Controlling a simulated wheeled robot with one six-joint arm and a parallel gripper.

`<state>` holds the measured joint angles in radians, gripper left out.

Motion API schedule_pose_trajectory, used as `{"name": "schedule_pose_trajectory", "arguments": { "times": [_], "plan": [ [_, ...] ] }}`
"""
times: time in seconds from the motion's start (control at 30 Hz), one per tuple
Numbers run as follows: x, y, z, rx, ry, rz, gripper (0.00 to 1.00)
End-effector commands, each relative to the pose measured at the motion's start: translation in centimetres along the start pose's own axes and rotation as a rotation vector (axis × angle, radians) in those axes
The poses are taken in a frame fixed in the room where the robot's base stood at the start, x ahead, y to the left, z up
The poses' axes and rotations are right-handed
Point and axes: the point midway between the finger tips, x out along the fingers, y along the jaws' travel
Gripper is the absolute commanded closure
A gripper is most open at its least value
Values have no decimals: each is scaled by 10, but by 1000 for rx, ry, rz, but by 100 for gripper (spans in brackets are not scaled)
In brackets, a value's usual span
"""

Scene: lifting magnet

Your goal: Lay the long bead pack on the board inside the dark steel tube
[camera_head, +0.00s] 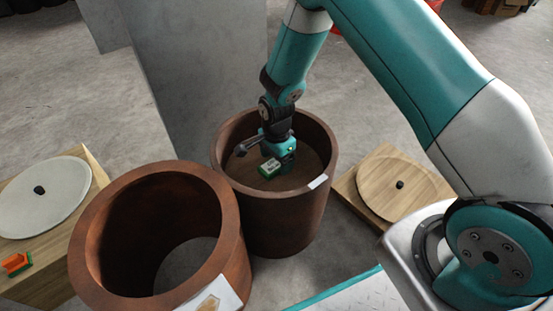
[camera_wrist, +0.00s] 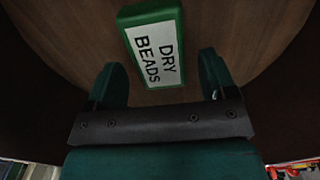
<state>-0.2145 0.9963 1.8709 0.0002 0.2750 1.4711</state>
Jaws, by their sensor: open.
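A green and white bead pack (camera_head: 270,169) shows inside the farther brown tube (camera_head: 275,222). In the wrist view the pack (camera_wrist: 155,47) reads "DRY BEADS" and appears to lie flat on the brown wooden board (camera_wrist: 225,25). My gripper (camera_head: 279,163) reaches down inside this tube, close to the pack. In the wrist view its two green fingers (camera_wrist: 160,68) are apart, one on each side of the pack's near end, with gaps between. Whether the fingertips touch the board I cannot tell.
A nearer, wider brown tube (camera_head: 92,235) stands at lower left, with grey floor visible through it. A pale disc (camera_head: 45,205) with a black knob and a small orange-green item (camera_head: 17,262) sit on a wooden block at left. A wooden disc (camera_head: 400,198) lies at right.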

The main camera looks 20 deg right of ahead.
Motion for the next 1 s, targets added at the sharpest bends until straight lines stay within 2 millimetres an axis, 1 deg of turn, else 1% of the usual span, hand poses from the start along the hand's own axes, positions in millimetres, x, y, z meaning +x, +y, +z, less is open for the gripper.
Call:
{"name": "schedule_pose_trajectory", "arguments": {
  "times": [0.03, 0.3, 0.43, 0.67, 0.73, 0.77, 0.87, 0.9, 0.97, 1.0],
  "plan": [
    [-15, -1, 0, 0, 0, -3, 22],
    [-76, -1, 0, 0, 0, -2, 22],
    [-98, 0, 0, 0, 0, -2, 22],
    [-122, 0, 2, -25, -6, -6, 22],
    [-140, 2, 8, -91, -21, -18, 22],
    [-151, 4, 12, -136, -32, -25, 22],
    [-202, 18, 30, -352, -75, -65, 22],
    [-224, 28, 39, -461, -94, -85, 22],
    [-257, 47, 53, -636, -120, -120, 22],
    [-278, 61, 62, -755, -134, -145, 22]
  ]
}}
